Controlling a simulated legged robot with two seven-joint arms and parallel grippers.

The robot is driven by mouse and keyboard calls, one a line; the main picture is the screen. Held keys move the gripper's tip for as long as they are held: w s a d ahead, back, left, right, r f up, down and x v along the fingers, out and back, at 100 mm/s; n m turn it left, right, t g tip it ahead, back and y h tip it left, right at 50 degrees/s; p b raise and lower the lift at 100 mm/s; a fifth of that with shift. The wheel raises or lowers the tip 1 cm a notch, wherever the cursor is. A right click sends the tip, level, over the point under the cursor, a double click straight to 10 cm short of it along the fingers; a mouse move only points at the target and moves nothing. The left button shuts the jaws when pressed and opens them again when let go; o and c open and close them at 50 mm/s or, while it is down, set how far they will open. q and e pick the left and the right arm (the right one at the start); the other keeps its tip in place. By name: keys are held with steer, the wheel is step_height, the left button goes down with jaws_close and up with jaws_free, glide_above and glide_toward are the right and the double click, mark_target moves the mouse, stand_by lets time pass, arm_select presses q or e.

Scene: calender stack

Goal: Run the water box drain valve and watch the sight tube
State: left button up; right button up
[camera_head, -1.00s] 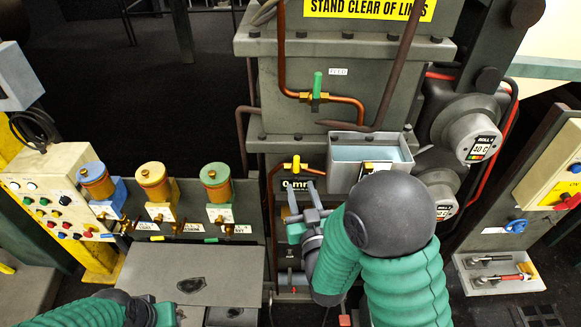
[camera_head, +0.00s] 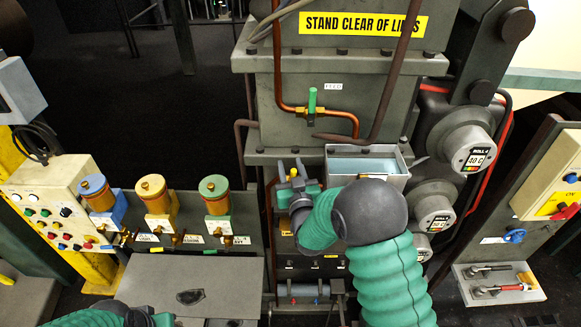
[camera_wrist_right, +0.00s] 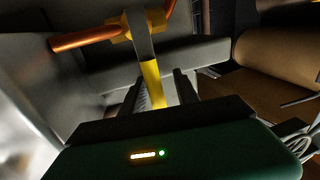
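The water box (camera_head: 338,181) is an open grey metal box with pale blue water (camera_head: 364,165) in it. My right gripper (camera_head: 290,171) is left of the box and covers most of the yellow valve on the copper pipe in the head view. In the right wrist view, the valve's brass body (camera_wrist_right: 126,24) sits on the copper pipe (camera_wrist_right: 82,39). Its yellow handle (camera_wrist_right: 152,82) points down between the fingers of my right gripper (camera_wrist_right: 160,90), which look apart with a gap beside the handle. I cannot identify the sight tube for sure. My left gripper is not clear at the bottom left.
A green-handled valve (camera_head: 312,101) is on the pipe above. Gauges (camera_head: 470,154) labelled as rolls stand at the right. A button panel (camera_head: 50,205) and several coloured oiler cups (camera_head: 154,194) are at the left. A grey horizontal cylinder (camera_head: 303,290) is below.

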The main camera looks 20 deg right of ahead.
steer(key=shift+w+d+f, duration=0.1)
steer(key=shift+d, duration=0.15)
steer(key=c, duration=0.7)
steer(key=shift+a, duration=0.1)
jaws_close()
